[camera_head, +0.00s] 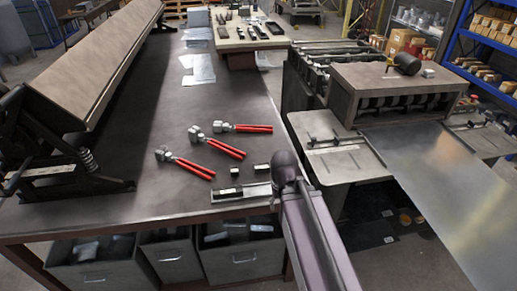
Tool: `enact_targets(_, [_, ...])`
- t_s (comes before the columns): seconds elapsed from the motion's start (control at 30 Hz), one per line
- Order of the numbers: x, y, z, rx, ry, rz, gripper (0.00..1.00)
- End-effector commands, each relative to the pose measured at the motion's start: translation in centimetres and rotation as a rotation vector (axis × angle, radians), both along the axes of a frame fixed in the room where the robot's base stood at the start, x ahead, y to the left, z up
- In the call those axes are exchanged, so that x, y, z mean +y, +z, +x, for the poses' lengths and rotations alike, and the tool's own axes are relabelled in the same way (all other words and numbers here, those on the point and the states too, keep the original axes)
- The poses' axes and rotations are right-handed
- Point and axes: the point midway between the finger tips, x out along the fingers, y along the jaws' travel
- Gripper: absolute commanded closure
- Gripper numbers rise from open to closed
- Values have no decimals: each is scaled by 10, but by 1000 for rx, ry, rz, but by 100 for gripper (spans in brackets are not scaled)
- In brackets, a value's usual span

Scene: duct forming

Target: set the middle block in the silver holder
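The silver holder (257,190) is a low strip lying near the front edge of the dark workbench. A dark block (229,193) with a pale top sits at its left end. Two more small dark blocks with pale tops stand apart behind the holder, a left one (234,172) and a right one (262,169). I cannot tell for sure which is the middle block. My arm covers the holder's right end and the bench just right of the blocks, so another block may be hidden there. My gripper does not show.
Several red-handled pliers (216,147) lie behind the blocks on the workbench (150,120). A long bending machine (95,65) lines the left. A metal machine with a sheet (445,175) stands right, across a gap. Grey bins (240,260) sit below. The bench's middle is clear.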

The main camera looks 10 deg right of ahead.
Motion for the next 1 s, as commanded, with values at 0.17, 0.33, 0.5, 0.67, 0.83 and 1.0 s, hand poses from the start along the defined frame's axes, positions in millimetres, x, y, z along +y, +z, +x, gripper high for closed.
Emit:
enact_targets(0.17, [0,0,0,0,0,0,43])
enact_targets(0.33, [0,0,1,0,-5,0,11])
enact_targets(0.5, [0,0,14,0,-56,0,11])
enact_targets(0.67, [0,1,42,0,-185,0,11])
enact_targets(0.83, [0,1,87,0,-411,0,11])
enact_targets(1.0, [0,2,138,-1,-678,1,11])
